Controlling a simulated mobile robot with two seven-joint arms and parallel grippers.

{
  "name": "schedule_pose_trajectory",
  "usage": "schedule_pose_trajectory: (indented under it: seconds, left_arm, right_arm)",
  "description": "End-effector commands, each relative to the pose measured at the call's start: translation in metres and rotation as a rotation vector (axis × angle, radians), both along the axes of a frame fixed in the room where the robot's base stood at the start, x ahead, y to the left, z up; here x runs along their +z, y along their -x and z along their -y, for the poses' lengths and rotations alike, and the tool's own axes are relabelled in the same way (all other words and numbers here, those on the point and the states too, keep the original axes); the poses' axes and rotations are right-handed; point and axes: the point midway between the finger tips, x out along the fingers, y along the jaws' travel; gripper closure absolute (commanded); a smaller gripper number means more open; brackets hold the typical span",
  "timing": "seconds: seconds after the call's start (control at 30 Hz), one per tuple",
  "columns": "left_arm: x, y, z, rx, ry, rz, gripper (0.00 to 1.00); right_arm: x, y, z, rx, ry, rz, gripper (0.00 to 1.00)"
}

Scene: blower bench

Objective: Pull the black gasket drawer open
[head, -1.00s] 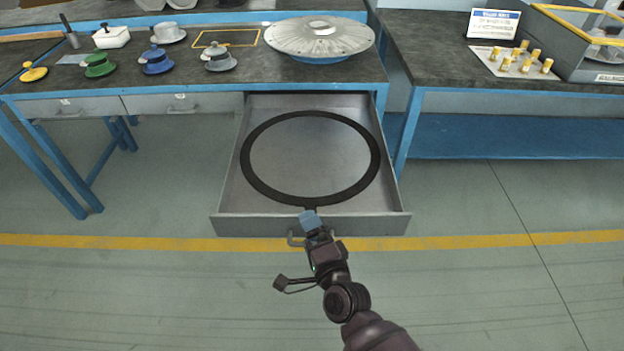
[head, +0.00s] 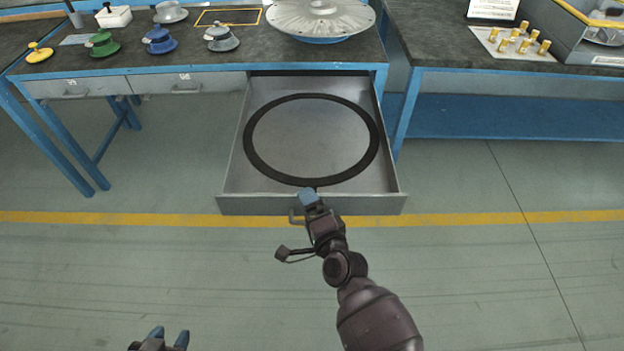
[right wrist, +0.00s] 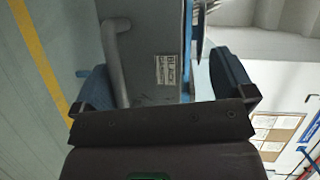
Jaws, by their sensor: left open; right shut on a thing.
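The grey gasket drawer (head: 232,183) stands pulled out from under the bench, with the large black ring gasket (head: 249,140) lying flat inside. My right gripper (head: 308,198) is at the middle of the drawer front, shut on the drawer's bar handle (head: 292,217). In the right wrist view, the handle (right wrist: 115,50) and the grey drawer front (right wrist: 155,42) lie between the fingers of the right gripper (right wrist: 165,80). The exact finger contact is hard to see. My left gripper (head: 168,338) is open and empty at the bottom left, low and away from the drawer.
The bench top (head: 300,58) holds several coloured flanged parts and a large silver disc (head: 322,18). Two shut drawers (head: 185,82) sit left of the open one. A second bench (head: 450,62) stands right. The floor before the drawer is clear.

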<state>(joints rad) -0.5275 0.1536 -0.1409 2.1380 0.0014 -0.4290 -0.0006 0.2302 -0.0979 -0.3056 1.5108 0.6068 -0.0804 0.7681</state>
Motion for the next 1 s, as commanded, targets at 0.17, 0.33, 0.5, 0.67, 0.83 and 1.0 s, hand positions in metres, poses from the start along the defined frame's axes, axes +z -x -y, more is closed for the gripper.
schedule_pose_trajectory:
  seconds: [0.17,0.33,0.5,0.67,0.83,1.0]
  left_arm:
    - [0.005,-0.002,-0.001,-0.001,-0.002,0.008,0.57]
    - [0.006,-0.002,-0.001,-0.004,-0.005,0.01,0.57]
    - [0.006,-0.003,-0.001,-0.005,-0.004,0.012,0.57]
    - [0.007,-0.004,-0.001,-0.005,-0.004,0.014,0.57]
    - [0.008,-0.005,-0.001,-0.005,-0.003,0.017,0.57]
    - [0.009,-0.005,0.0,-0.003,0.0,0.018,0.57]
  right_arm:
    - [0.017,0.002,0.002,-0.003,-0.008,0.038,0.19]
    - [0.013,0.012,0.007,-0.005,-0.006,0.034,0.19]
    - [0.009,0.021,0.012,-0.007,-0.005,0.032,0.31]
    - [0.006,0.029,0.016,-0.007,-0.005,0.03,0.41]
    - [0.004,0.038,0.019,-0.006,-0.004,0.028,0.54]
    - [-0.001,0.048,0.024,-0.006,-0.005,0.022,0.64]
